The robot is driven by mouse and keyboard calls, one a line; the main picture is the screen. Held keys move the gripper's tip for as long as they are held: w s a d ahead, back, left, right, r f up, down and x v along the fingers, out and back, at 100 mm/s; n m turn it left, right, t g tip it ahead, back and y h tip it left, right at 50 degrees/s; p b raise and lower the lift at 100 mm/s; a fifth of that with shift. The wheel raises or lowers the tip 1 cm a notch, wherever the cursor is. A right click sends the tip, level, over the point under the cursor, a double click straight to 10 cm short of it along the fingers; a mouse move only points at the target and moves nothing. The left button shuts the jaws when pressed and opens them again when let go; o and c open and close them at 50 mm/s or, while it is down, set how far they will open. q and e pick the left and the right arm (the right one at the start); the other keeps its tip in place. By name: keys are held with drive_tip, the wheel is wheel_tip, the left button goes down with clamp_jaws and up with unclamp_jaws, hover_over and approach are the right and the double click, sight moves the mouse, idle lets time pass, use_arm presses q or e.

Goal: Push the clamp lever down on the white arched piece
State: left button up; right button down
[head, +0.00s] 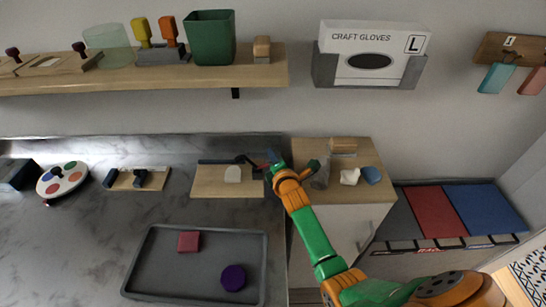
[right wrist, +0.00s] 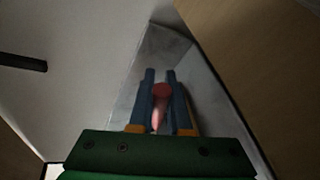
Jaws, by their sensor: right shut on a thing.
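The white arched piece (head: 232,174) stands on a wooden board (head: 212,190) on the marble counter. A dark clamp with a red-tipped lever (head: 262,166) sits at the board's back right, just right of the arched piece. My right gripper (head: 273,158) is at the lever's tip. In the right wrist view my blue fingers (right wrist: 160,75) are shut on the red lever handle (right wrist: 161,93). The arched piece is not visible there. The clamp's pad and the lever's exact tilt are too small to tell. My left gripper is not in view.
A grey tray (head: 143,277) with a red block (head: 189,241) and a purple disc (head: 233,277) lies in front. A wooden cabinet (head: 385,187) with small items stands right of the board. A shelf (head: 130,79) runs above. A tool board (head: 122,183) lies to the left.

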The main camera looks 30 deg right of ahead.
drive_tip(key=shift+a+r+n+h+p, duration=0.15)
drive_tip(key=shift+r+n+h+p, duration=0.15)
drive_tip(key=shift+r+n+p, duration=0.5)
drive_tip(key=shift+w+a+r+n+g+h+p, duration=0.15)
drive_tip(key=shift+n+g+h+p, duration=0.15)
drive_tip(key=shift+n+p, duration=0.15)
drive_tip(key=shift+w+a+r+n+g+h+p, duration=0.15)
drive_tip(key=shift+n+g+h+p, duration=0.15)
drive_tip(key=shift+n+p, duration=0.15)
drive_tip(key=shift+w+a+r+n+g+h+p, duration=0.1)
drive_tip(key=shift+a+r+n+g+h+p, duration=0.3)
drive_tip(key=shift+n, duration=0.4)
drive_tip(key=shift+w+a+r+n+h, duration=0.15)
drive_tip(key=shift+a+n+h, duration=0.25)
drive_tip(key=shift+n+h, duration=0.5)
drive_tip(key=shift+n, duration=0.3)
drive_tip(key=shift+r, duration=0.1)
drive_tip(key=c, duration=0.9)
unclamp_jaws()
drive_tip(key=shift+w, duration=0.1)
drive_tip(key=shift+o, duration=0.2)
drive_tip(key=shift+w+a, duration=0.1)
drive_tip(key=shift+a, duration=0.15)
